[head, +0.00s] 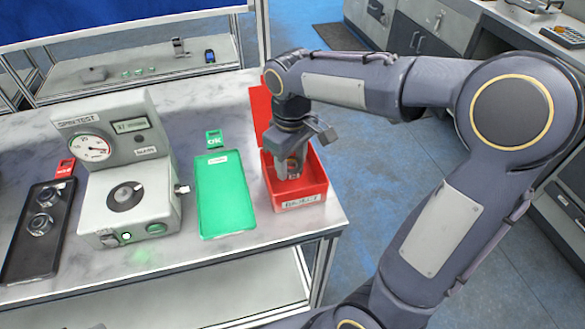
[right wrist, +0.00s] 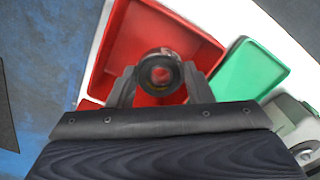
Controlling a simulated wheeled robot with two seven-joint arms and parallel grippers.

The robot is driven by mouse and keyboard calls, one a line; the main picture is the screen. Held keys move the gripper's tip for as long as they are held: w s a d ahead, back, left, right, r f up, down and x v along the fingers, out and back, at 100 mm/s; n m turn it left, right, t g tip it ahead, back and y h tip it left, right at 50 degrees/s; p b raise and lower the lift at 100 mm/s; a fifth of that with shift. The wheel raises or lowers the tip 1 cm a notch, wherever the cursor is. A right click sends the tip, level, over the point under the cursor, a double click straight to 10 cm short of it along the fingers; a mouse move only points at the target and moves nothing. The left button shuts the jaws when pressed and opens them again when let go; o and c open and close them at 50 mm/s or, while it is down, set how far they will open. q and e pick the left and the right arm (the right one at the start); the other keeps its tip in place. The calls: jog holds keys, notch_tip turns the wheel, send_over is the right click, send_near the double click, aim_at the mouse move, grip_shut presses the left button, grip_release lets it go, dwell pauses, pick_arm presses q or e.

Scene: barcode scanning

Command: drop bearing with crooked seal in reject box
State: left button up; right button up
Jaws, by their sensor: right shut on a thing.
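The red reject box (head: 313,190) stands open at the right end of the table, its lid raised at the back. My right gripper (head: 291,163) points down over the box, its fingers inside or just above the opening. In the right wrist view my right gripper (right wrist: 160,85) is shut on a dark ring-shaped bearing (right wrist: 160,68), with the red box (right wrist: 125,40) behind it. The state of the bearing's seal is too small to tell. Two more bearings (head: 42,222) lie on a black tray (head: 30,258) at the far left. My left gripper is not in view.
A grey spin tester (head: 155,195) with a dial stands left of centre. A green tray (head: 225,200) marked OK lies empty between it and the red box; it also shows in the right wrist view (right wrist: 250,70). The table's right edge is close beside the box.

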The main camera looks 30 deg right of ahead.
aim_at(293, 165)
jog(key=shift+w+d+f, duration=0.3)
jog(key=shift+w+f, duration=0.1)
jog(key=shift+f, duration=0.15)
jog(key=shift+w+d+f, duration=0.15)
jog(key=shift+f, duration=0.85)
jog(key=shift+w+d+f, duration=0.1)
jog(key=shift+f, duration=0.85)
jog(key=shift+f+b, duration=0.5)
jog(key=shift+f, duration=0.1)
jog(key=o, duration=1.2)
